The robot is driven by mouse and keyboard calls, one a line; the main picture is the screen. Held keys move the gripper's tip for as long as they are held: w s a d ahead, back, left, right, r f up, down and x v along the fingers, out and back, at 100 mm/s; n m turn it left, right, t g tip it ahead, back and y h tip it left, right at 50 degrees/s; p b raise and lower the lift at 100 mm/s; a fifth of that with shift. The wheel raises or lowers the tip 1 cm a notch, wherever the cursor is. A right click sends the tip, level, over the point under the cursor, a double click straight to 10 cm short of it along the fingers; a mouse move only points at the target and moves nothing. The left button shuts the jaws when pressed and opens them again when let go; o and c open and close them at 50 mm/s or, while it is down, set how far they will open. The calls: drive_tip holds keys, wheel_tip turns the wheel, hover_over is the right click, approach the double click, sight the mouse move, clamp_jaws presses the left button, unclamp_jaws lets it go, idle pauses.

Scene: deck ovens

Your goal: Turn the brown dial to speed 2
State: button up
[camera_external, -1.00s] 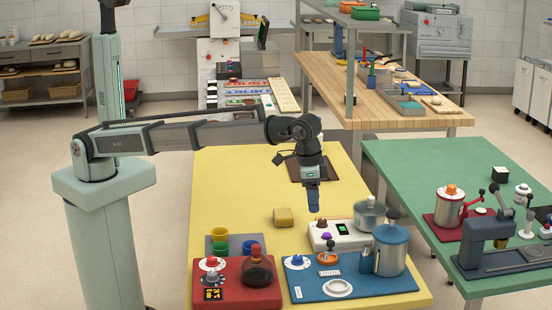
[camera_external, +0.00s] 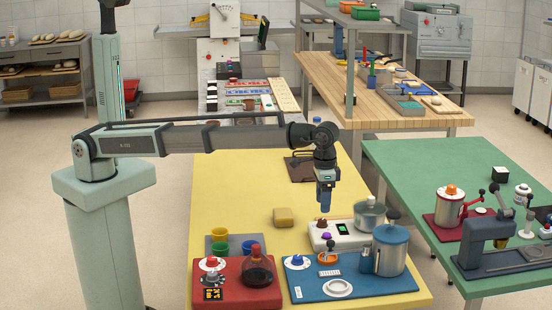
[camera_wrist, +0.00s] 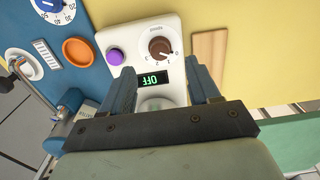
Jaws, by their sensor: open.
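The brown dial (camera_wrist: 160,47) is on a white box (camera_wrist: 140,28) with numbers printed around it. A pale mark shows on the dial's lower right; I cannot read its exact setting. The box's display (camera_wrist: 155,79) reads OFF in green, and a purple knob (camera_wrist: 114,57) sits beside it. My gripper (camera_external: 325,209) hangs pointing down above the dial. In the wrist view its fingers (camera_wrist: 162,70) are apart and empty, with the dial in line with the gap between them.
A steel pot (camera_external: 370,215) stands right of the dial, and a blue-lidded canister (camera_external: 390,258) is nearer. The yellow table (camera_external: 235,185) is clear at the back left.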

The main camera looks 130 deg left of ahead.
sight(322, 220)
drive_tip(key=shift+f, duration=3)
drive_tip(key=c, duration=1)
